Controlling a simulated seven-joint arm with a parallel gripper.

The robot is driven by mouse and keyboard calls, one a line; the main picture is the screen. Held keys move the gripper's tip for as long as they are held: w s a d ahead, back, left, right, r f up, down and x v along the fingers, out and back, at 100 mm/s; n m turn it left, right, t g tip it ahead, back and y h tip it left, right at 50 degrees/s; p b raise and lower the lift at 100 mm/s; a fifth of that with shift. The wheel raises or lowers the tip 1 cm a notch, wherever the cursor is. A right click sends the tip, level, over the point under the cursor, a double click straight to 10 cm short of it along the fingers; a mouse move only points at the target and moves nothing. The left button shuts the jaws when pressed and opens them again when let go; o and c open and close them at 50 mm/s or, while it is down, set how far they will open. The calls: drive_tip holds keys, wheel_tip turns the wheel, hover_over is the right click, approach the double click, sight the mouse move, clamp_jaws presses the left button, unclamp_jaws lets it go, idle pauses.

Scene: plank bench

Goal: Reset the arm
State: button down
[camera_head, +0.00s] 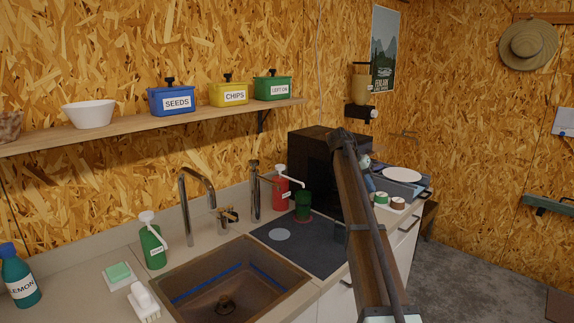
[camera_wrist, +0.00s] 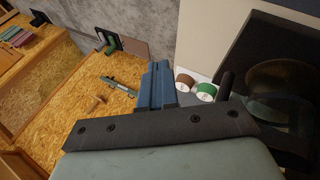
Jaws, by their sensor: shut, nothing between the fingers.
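My arm rises from the bottom right of the head view and crosses in front of the counter. Its far end is beside a black box-shaped appliance (camera_head: 315,165). My gripper (camera_wrist: 158,66) shows in the wrist view as blue-grey fingers held together, with nothing between them. The fingers point away from the camera, left of a brown-topped jar (camera_wrist: 184,80) and a green-topped jar (camera_wrist: 206,92).
A white plate (camera_head: 401,174) lies right of my arm. A shelf (camera_head: 140,127) holds labelled boxes.

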drive_tip(key=s+d+f+m+g, duration=0.2)
drive_tip(key=s+d+f+g, duration=0.3)
drive_tip(key=s+d+f, duration=1)
drive_tip(key=s+d+f+g, duration=0.1)
drive_tip(key=s+d+f, duration=0.25)
drive_tip(key=f, duration=0.75)
drive_tip(key=s+a+f+n+y, duration=0.1)
drive_tip(key=s+a+f+n, duration=0.1)
drive_tip(key=s+a+f, duration=0.6)
drive_tip(key=s+a+f+n+y, duration=0.15)
drive_tip(key=s+f, duration=0.35)
drive_tip(key=f, duration=0.7)
drive_tip(key=s+a+f+n, duration=0.3)
drive_tip(key=s+a+f, duration=0.3)
drive_tip(key=f, duration=0.4)
drive_tip(key=s+a+f+y, duration=0.1)
drive_tip(key=s+a+f, duration=0.3)
drive_tip(key=s, duration=0.6)
drive_tip(key=s+a+f+n+y, duration=0.1)
drive_tip(key=s+a+f, duration=0.3)
drive_tip(key=s, duration=0.7)
drive_tip(key=s+a+f+y, duration=0.2)
drive_tip(key=s+a, duration=0.4)
drive_tip(key=s, duration=0.4)
drive_tip(key=shift+s+a+f, duration=0.15)
drive_tip(key=shift+f, duration=0.75)
drive_tip(key=shift+n+y, duration=0.25)
